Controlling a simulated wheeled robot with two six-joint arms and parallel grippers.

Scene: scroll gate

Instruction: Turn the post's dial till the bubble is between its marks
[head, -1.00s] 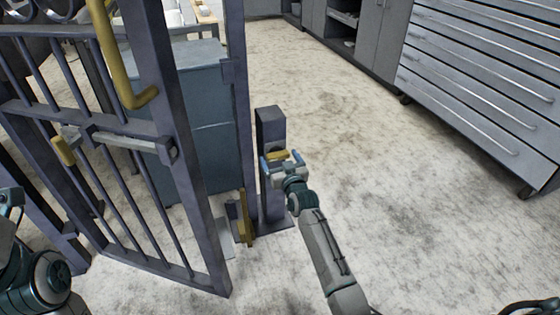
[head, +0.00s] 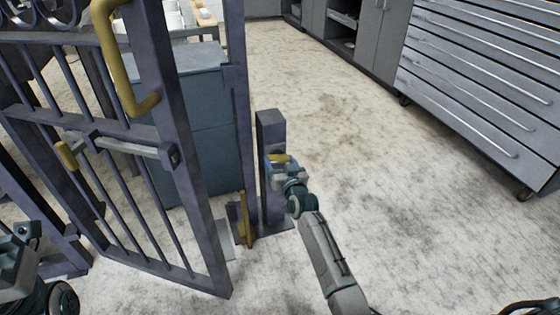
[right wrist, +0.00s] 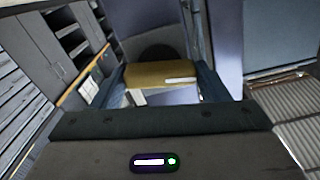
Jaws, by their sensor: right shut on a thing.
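The dark post (head: 271,135) stands upright on the floor, just right of the gate's upright. Its brass dial handle (head: 278,158) sticks out from the side facing me. In the right wrist view the handle (right wrist: 150,75) is a wide brass bar with a white line at its right, in front of a dark round plate (right wrist: 158,52). My right gripper (head: 279,166) is shut on this handle, with a blue finger on each side. I cannot make out the bubble or its marks. My left arm shows at the lower left edge; its gripper's fingers are not clear.
The barred gate (head: 180,160) with a yellow handle (head: 128,70) stands at the left. A brass lever (head: 245,218) sits low beside the post. A blue-grey cabinet (head: 205,130) is behind the gate. Drawers (head: 480,80) stand far right. The floor between is clear.

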